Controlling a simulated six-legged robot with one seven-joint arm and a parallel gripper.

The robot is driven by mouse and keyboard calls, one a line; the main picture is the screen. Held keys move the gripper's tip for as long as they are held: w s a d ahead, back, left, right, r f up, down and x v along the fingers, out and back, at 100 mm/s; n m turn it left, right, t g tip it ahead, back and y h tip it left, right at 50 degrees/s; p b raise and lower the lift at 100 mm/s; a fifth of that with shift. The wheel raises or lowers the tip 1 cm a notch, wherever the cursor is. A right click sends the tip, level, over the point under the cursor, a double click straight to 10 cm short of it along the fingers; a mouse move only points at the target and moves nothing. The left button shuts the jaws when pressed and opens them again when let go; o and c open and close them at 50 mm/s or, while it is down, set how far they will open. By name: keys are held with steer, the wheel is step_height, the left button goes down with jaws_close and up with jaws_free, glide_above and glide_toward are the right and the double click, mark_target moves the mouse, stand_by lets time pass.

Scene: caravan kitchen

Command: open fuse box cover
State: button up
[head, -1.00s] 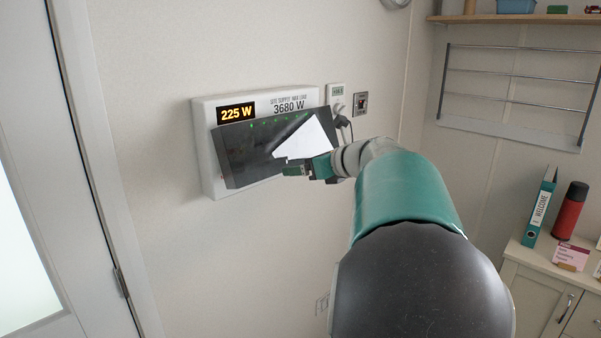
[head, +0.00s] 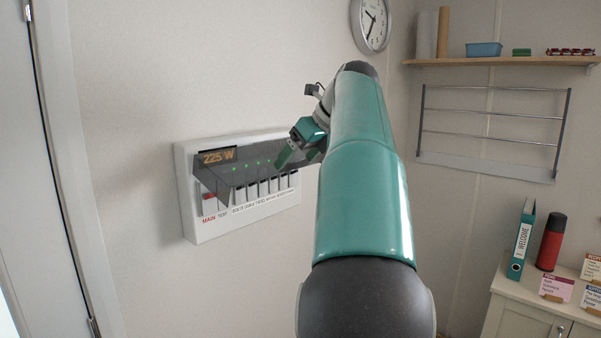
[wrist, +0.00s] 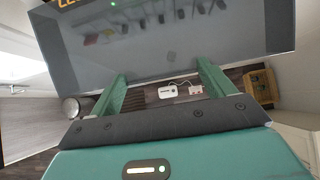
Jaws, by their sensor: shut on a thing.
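The white fuse box (head: 187,215) is on the wall left of my arm. Its dark see-through cover (head: 235,170) is tilted up and outward, with its lower edge away from the box. Below it show a red main switch (head: 209,197) and a row of dark breakers with labels. The lit "225 W" display shows through the cover. My gripper (head: 287,156) is at the cover's right part, shut on the cover. In the wrist view the cover (wrist: 170,45) fills the top, with a green finger (wrist: 112,97) at the left and another at the right, at its edge.
The door frame (head: 75,180) is close to the left of the box. A wall clock (head: 371,22), a shelf (head: 500,61) and a wire rack (head: 490,130) are on the walls to the right. A cabinet (head: 520,318) with a binder (head: 522,240) and red flask (head: 551,242) stands lower right.

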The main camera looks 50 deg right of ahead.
steer(key=shift+w+r, duration=0.3)
steer(key=shift+r, duration=0.25)
steer(key=shift+w+r, duration=0.3)
steer(key=shift+r, duration=0.25)
steer(key=shift+a, duration=0.1)
